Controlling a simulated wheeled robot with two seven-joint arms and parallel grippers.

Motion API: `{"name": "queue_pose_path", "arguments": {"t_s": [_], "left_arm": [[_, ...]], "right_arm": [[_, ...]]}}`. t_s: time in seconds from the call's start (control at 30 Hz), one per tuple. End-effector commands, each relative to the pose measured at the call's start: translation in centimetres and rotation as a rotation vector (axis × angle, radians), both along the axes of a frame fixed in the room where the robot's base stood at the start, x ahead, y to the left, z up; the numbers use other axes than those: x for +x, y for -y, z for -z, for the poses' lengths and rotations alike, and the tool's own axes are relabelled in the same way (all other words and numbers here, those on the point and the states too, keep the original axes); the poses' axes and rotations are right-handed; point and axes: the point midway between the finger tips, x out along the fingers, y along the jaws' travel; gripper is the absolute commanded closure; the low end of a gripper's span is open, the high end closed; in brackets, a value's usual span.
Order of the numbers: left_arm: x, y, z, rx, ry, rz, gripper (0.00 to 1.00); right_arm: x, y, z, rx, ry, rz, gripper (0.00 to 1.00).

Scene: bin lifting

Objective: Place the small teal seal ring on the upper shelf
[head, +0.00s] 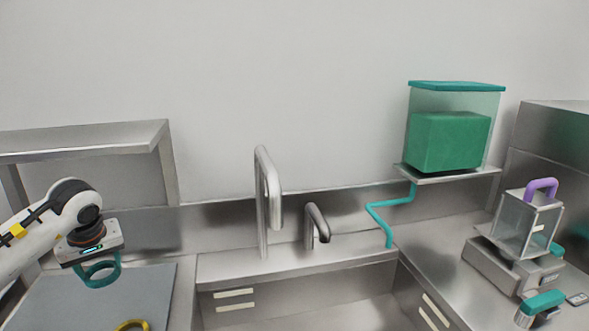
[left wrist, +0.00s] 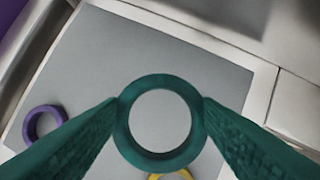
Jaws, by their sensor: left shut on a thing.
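The teal seal ring (left wrist: 128,143) is held between the two fingers of my left gripper (left wrist: 161,104) in the left wrist view. The fingers press on its left and right sides. In the head view the left gripper (head: 100,268) is at the lower left, above the grey mat, with the teal ring hanging between its fingers. The upper shelf (head: 90,138) is a steel shelf at the left, behind and above the gripper. Its top shows as bare. My right gripper is not in view.
A yellow ring (head: 132,325) and a purple ring (left wrist: 33,122) lie on the grey mat (head: 60,300). A sink with a tall faucet (head: 262,200) is in the middle. A green-filled clear container (head: 450,130) and a scale-like device (head: 510,265) stand at the right.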

Motion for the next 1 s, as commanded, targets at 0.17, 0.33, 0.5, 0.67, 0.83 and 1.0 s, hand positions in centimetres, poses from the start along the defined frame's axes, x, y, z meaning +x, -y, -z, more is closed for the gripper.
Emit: {"name": "queue_pose_path", "arguments": {"t_s": [0.17, 0.33, 0.5, 0.67, 0.83, 1.0], "left_arm": [[-1.3, 8.8, 3.1, -0.003, -0.003, 0.253, 0.65], [-4.4, 16.9, 5.4, -0.005, 0.0, 0.494, 0.65], [-7.6, 22.2, 6.6, -0.004, 0.001, 0.659, 0.65], [-9.2, 24.3, 6.8, -0.001, 0.003, 0.729, 0.65], [-9.4, 24.5, 6.8, 0.003, 0.004, 0.74, 0.65], [-9.4, 24.5, 6.9, 0.0, 0.001, 0.737, 0.65]], "right_arm": [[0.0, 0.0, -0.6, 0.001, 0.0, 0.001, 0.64], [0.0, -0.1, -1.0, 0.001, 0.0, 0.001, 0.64], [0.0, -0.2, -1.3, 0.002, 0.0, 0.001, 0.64], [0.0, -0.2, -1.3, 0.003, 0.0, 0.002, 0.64], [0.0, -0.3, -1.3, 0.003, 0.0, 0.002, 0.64], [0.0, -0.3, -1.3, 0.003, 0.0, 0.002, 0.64]]}}
